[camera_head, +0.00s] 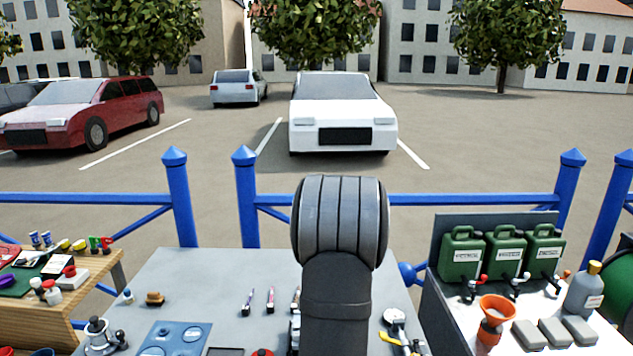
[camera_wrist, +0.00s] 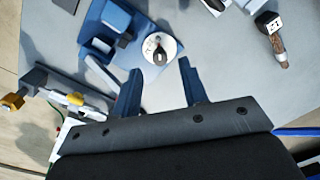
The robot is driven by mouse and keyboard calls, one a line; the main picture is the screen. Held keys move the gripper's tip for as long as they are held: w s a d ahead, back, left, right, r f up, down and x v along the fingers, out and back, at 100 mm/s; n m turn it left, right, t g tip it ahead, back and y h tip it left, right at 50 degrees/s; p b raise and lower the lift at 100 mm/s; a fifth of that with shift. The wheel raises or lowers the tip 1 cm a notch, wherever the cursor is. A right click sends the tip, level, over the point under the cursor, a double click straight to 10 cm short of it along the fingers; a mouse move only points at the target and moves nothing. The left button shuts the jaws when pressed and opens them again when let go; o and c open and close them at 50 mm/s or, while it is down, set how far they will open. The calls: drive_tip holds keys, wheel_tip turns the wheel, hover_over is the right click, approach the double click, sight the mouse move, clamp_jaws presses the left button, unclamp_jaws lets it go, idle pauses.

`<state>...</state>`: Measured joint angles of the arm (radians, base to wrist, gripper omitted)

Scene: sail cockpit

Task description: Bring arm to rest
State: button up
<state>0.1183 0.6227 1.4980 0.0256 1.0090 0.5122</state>
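In the wrist view my gripper (camera_wrist: 160,67) shows two blue fingers spread apart with nothing between them. A white round piece with a dark knob (camera_wrist: 159,49) lies just beyond the fingertips, beside a blue block-like fixture (camera_wrist: 106,28). I cannot tell the gap between the fingers and these things. In the head view my dark grey arm stands in the middle and hides part of the table; the gripper does not show there.
The grey table (camera_head: 215,285) holds a blue panel (camera_head: 175,338), a silver winch-like piece (camera_head: 98,335) and small pens (camera_head: 270,300). A wooden bench (camera_head: 85,300) is at left. Green cans (camera_head: 462,252) and an orange funnel (camera_head: 496,308) stand at right. Blue railings (camera_head: 450,200) run behind.

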drive_tip(key=shift+f, duration=1.7)
wheel_tip(320, 180, up, 17)
wheel_tip(320, 180, down, 17)
drive_tip(key=shift+f, duration=0.15)
drive_tip(key=shift+w+n, duration=0.1)
drive_tip(key=shift+n, duration=1.5)
drive_tip(key=n, duration=0.6)
drive_tip(key=shift+r, duration=2.95)
